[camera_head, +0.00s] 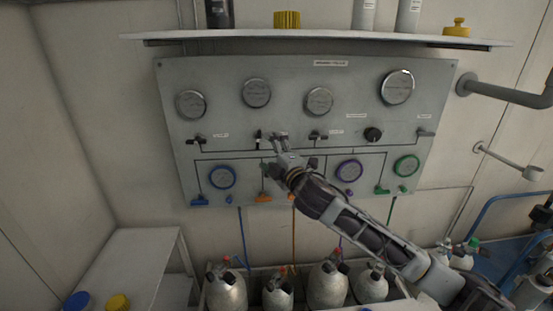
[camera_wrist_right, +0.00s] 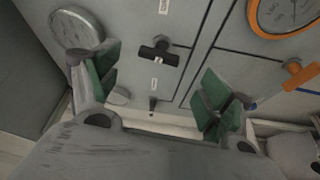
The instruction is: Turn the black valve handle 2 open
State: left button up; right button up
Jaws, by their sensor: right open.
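The black valve handle 2, second from the left in the handle row, appears in the head view (camera_head: 259,136) with its bar upright. In the right wrist view it is a black T-shaped handle (camera_wrist_right: 160,50) lying across the picture, between the lines of the two fingers and beyond their tips. My right gripper (camera_head: 280,137) is just right of this handle in the head view. In the wrist view its green-padded fingers (camera_wrist_right: 157,88) are wide apart with nothing between the pads. I see no contact with the handle. My left gripper is not in view.
Black handles stand left (camera_head: 196,139) and right (camera_head: 318,136) of it on the grey panel (camera_head: 290,72). An orange handle (camera_wrist_right: 300,72) and orange-rimmed gauge (camera_wrist_right: 285,14) lie nearby. A shelf (camera_head: 320,37) is above; tanks (camera_head: 327,287) stand below. My right forearm covers part of the lower panel.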

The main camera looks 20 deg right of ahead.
jog(key=shift+s+d+f, duration=0.1)
jog(key=shift+s+d, duration=0.1)
jog(key=shift+s, duration=1.6)
jog(key=shift+f, duration=0.1)
